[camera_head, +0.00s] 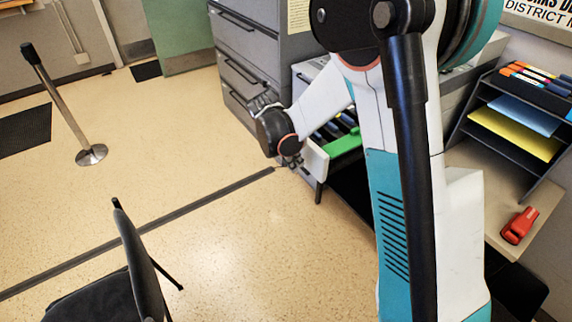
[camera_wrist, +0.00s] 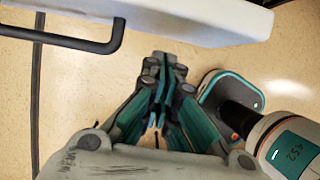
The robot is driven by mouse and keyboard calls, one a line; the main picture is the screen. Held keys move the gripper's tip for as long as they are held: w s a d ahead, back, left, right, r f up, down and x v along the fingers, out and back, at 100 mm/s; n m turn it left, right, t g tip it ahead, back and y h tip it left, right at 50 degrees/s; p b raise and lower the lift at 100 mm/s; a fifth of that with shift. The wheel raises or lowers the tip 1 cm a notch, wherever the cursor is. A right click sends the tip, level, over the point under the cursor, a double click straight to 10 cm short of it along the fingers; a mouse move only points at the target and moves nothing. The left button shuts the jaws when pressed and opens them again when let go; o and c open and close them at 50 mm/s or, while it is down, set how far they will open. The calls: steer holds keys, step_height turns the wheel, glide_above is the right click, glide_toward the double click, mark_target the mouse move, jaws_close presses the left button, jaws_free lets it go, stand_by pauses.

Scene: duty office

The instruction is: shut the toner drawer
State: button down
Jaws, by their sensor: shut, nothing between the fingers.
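The toner drawer stands open in the head view. Its white front panel (camera_head: 314,159) is pulled out from the unit, and a green item and dark blue items show inside. In the wrist view the drawer front (camera_wrist: 205,20) crosses the top, with a black bar handle (camera_wrist: 62,40) at upper left. My gripper (camera_head: 291,161) is on the outer side of the drawer front, close to it. In the wrist view my gripper (camera_wrist: 164,62) has its fingers together and empty, pointing at the drawer front, right of the handle. I cannot tell whether they touch the panel.
A grey filing cabinet (camera_head: 240,50) stands behind the drawer. A desk organiser (camera_head: 510,120) and a red stapler (camera_head: 519,225) are at right. A black chair (camera_head: 135,265) is at lower left and a post (camera_head: 62,105) at far left. The floor between is clear.

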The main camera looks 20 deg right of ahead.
steer(key=shift+w+d, duration=0.2)
steer(key=shift+d, duration=0.6)
steer(key=shift+d, duration=0.1)
steer(key=w+d, duration=0.3)
steer(key=d, duration=0.8)
steer(key=w+d, duration=0.4)
steer(key=d, duration=0.7)
steer(key=w+d+p, duration=0.1)
steer(key=w+d, duration=0.2)
steer(key=d, duration=0.7)
steer(key=shift+w+d, duration=0.4)
steer(key=shift+a, duration=0.15)
